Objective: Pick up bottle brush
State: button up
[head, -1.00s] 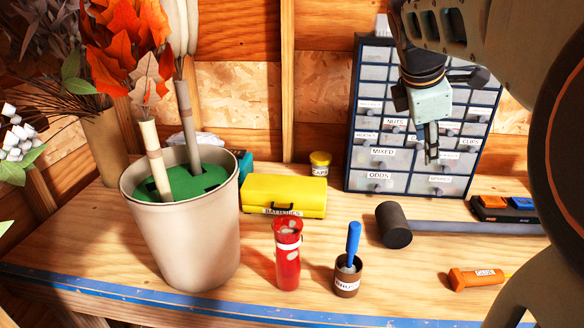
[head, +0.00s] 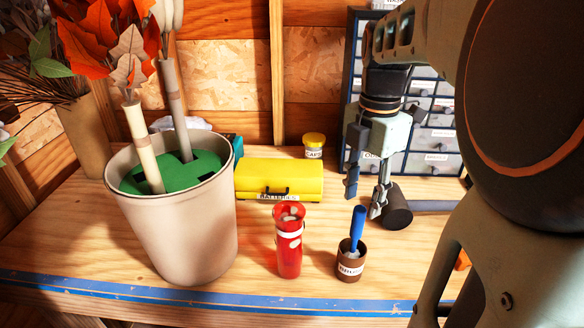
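The bottle brush (head: 357,228) has a blue handle and stands upright in a small brown holder (head: 350,264) with a white label, near the front of the workbench. Its lower end is hidden inside the holder. My gripper (head: 364,206) is open and empty, pointing down. In the picture its fingers lie above and on either side of the top of the blue handle, the right finger lower. It appears to be behind or above the brush; the exact depth gap is unclear.
A red cylinder (head: 289,245) stands left of the holder. A yellow case (head: 279,179) and a yellow-lidded jar (head: 314,146) are behind. A black mallet head (head: 396,207) lies close behind the gripper. A large beige bucket (head: 180,235) fills the left. The blue bench edge (head: 200,303) is in front.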

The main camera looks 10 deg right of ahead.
aim_at(361, 208)
jog(key=f, duration=0.5)
jog(key=shift+s+a+f, duration=0.15)
jog(key=shift+s, duration=0.05)
grip_shut()
